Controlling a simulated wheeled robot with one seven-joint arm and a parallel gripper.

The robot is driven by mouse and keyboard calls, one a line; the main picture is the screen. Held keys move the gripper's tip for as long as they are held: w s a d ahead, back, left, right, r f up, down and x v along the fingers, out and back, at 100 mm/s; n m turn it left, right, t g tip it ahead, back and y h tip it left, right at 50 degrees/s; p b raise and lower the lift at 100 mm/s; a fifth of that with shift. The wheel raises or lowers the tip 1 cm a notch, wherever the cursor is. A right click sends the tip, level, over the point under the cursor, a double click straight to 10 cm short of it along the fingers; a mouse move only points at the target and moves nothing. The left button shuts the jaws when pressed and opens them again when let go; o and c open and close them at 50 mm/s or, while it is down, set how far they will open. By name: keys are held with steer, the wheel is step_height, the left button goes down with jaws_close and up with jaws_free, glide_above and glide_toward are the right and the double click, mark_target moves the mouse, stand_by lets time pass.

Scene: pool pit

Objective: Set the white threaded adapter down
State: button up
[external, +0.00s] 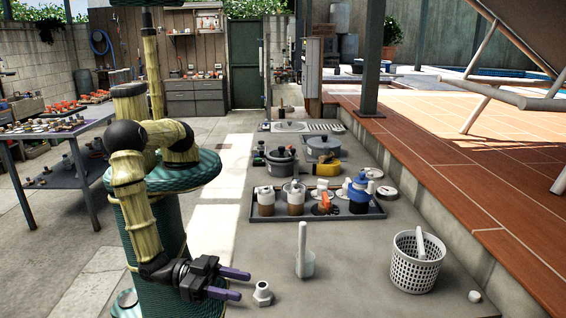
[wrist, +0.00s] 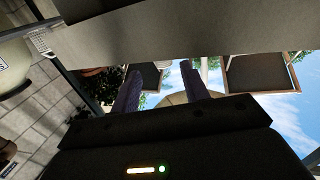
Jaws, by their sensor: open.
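The white threaded adapter (external: 262,294) stands on the grey ledge near the front, in the external view. My gripper (external: 246,284) is open, its two purple fingers pointing right, with the tips just left of the adapter. A gap shows between fingertips and adapter in the picture; the exact distance is hard to tell. In the wrist view my fingers (wrist: 158,90) are spread apart with nothing between them. The adapter cannot be made out in that view.
A white upright-handled tool (external: 303,250) stands right of the adapter, and a white perforated basket (external: 416,266) stands farther right. A small white cap (external: 474,296) lies near the ledge's edge. A dark tray (external: 283,214) with bottles is behind.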

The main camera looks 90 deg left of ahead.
steer(key=b+v, duration=0.2)
steer(key=v, duration=0.9)
steer(key=shift+r, duration=0.1)
steer(key=o, duration=0.4)
steer(key=shift+w+d, duration=0.1)
